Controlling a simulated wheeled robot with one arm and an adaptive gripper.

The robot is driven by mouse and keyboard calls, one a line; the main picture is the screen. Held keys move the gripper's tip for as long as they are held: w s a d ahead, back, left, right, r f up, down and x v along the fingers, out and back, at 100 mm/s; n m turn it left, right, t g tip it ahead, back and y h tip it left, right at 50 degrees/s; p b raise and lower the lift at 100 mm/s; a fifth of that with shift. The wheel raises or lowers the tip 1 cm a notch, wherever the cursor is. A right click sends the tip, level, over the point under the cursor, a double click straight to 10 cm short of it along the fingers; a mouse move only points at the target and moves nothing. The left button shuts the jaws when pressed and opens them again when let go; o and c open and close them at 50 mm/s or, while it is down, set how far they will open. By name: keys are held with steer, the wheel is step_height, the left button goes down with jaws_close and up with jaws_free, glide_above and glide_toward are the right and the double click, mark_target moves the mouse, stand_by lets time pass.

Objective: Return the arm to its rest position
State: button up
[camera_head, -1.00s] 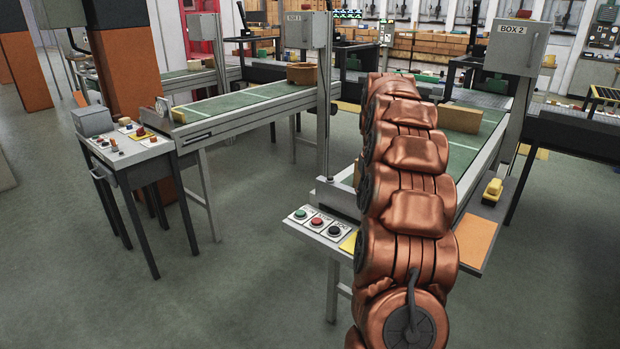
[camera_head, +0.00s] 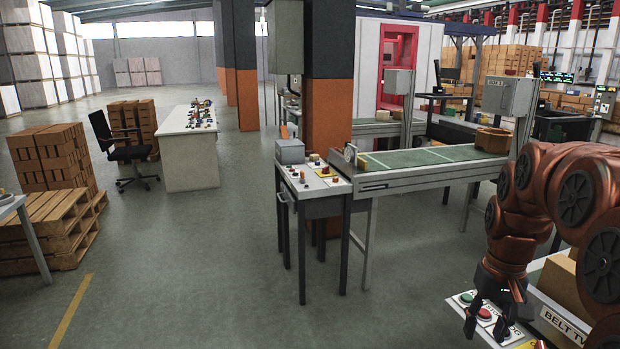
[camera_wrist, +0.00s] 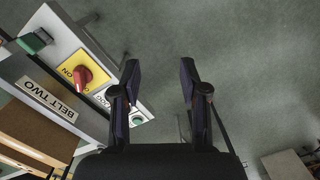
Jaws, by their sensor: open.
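My copper-coloured arm is bent at the right edge of the head view, with its wrist hanging downward. My gripper (camera_head: 487,326) hangs at the lower right, in front of the button panel of the near conveyor. In the wrist view my gripper (camera_wrist: 160,68) shows two dark fingers spread wide apart. Nothing is between them; only grey floor shows there. The left finger overlaps the edge of the control panel in that picture. I cannot tell whether it touches the panel.
The panel carries a red knob on a yellow plate (camera_wrist: 68,68) and a BELT TWO label (camera_wrist: 46,98). A box (camera_head: 562,283) lies on that conveyor. A control desk (camera_head: 322,182) and another belt (camera_head: 420,158) stand farther back.

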steer(key=s+a+f+p, duration=0.1)
steer(key=s+a, duration=0.3)
steer(key=s, duration=0.3)
steer(key=s+a+n+p, duration=0.1)
steer(key=s+a, duration=0.4)
steer(key=s, duration=0.3)
steer(key=s+a+f+n+g+p, duration=0.1)
steer(key=s+a, duration=0.4)
steer(key=s, duration=0.3)
steer(key=shift+s+a+f+p, duration=0.15)
steer(key=shift+s+f+p, duration=0.1)
steer(key=shift+f+p, duration=0.1)
